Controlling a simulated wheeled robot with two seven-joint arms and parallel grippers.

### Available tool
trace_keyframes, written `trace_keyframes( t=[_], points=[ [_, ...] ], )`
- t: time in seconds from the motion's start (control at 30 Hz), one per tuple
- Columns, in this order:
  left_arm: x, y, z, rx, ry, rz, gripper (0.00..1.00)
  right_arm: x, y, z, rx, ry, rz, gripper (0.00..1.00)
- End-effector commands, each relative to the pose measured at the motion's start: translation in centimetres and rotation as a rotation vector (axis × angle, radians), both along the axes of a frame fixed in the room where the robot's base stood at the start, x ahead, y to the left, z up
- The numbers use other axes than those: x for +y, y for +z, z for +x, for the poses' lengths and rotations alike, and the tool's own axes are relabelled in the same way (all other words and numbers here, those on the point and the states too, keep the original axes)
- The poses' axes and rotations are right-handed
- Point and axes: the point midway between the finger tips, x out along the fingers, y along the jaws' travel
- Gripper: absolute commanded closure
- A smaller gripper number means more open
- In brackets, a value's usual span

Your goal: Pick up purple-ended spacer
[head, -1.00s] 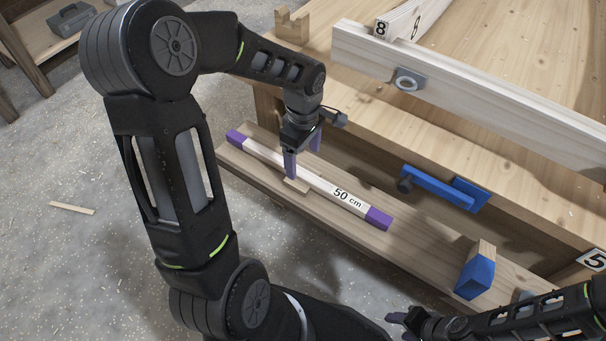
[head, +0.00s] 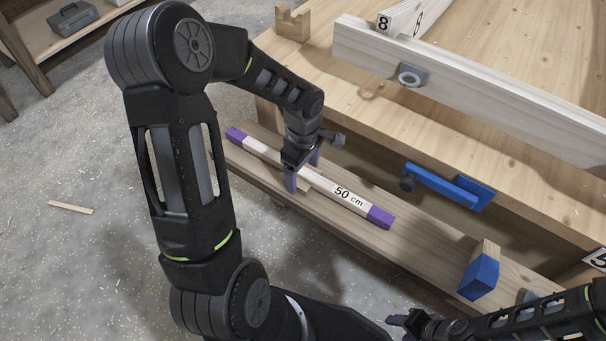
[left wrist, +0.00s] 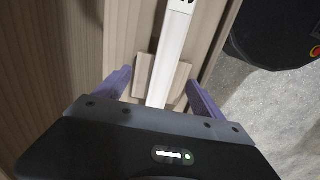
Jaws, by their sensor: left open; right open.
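The purple-ended spacer (head: 327,187) is a pale stick with purple ends, marked "50 cm". It lies on the low wooden shelf along the bench. My left gripper (head: 303,178) is at the middle of the spacer, fingers pointing down, open. In the left wrist view the spacer (left wrist: 171,60) runs between the two purple fingers (left wrist: 160,92), with a gap on both sides. A small wooden block (left wrist: 178,82) shows under or beside it; I cannot tell which. My right gripper (head: 400,322) is open and empty at the bottom of the head view.
A blue clamp (head: 440,184) is on the bench side above the shelf (head: 415,240). A blue-ended wooden block (head: 479,274) stands farther right on the shelf. A wood scrap (head: 70,207) lies on the floor.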

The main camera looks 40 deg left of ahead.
Motion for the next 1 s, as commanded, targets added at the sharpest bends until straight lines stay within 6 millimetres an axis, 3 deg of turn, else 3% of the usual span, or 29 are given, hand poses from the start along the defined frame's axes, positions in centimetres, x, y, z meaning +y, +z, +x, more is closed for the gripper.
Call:
trace_keyframes(
  t=[0.5,1.0],
  points=[
    [0.00,0.09,0.02,0.000,-0.001,0.000,0.21,0.00,0.04,0.00,0.000,0.000,0.000,0.52],
    [0.00,0.09,0.02,0.000,-0.001,0.000,0.62,0.00,0.04,0.00,0.000,0.000,0.000,0.52]
  ],
)
